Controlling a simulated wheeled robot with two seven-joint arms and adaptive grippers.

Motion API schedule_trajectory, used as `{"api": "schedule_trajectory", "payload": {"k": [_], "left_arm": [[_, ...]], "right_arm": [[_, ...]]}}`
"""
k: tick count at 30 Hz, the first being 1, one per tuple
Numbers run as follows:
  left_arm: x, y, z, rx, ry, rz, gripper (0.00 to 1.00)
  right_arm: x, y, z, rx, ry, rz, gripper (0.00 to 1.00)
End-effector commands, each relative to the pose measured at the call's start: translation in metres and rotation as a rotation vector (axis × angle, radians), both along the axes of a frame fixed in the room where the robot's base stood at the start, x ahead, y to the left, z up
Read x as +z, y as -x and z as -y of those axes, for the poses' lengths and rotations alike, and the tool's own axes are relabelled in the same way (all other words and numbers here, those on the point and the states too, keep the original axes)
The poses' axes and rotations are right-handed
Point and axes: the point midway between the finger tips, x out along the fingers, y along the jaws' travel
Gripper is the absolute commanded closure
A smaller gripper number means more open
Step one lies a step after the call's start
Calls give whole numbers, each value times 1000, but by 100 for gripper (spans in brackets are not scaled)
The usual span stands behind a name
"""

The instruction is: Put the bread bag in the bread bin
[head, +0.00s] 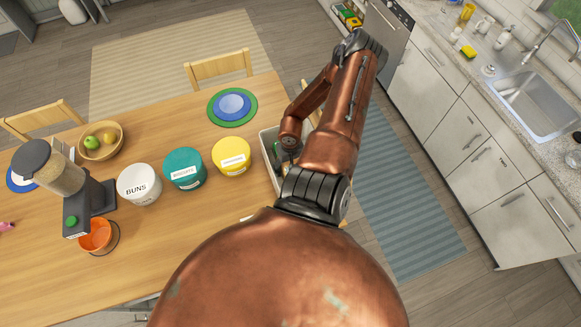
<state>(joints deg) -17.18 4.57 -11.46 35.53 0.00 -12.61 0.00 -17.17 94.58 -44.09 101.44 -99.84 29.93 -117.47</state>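Three round lidded bins stand in a row on the wooden table: a white bin (139,185) labelled BUNS, a teal bin (184,168) and a yellow bin (231,156). The labels on the teal and yellow bins are too small to read surely, so I cannot tell which is the bread bin. No bread bag can be made out. My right arm folds down over a pale grey crate (267,151) at the table's right side. Its wrist end is at the crate, and its fingers cannot be made out clearly. My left gripper is out of view.
A dispenser (54,170) with an orange bowl (96,235) stands at left, near a fruit bowl (101,142). A green and blue round mat (232,106) lies behind the yellow bin. The table front is clear. A counter with a sink (535,100) is at right.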

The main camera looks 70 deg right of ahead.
Motion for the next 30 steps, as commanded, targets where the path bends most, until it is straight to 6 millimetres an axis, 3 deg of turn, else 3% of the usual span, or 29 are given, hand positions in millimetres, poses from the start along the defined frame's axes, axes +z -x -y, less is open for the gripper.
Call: {"api": "schedule_trajectory", "payload": {"k": [17, 18, 21, 30], "left_arm": [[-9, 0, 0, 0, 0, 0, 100], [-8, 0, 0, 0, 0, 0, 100], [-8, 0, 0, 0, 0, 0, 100], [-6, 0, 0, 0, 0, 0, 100]], "right_arm": [[-11, -1, 0, 0, 1, 1, 76], [-12, 0, 0, 0, 0, 0, 31], [-12, 0, 0, 0, 0, 0, 27], [-9, 0, 0, 0, 1, -1, 27]]}}
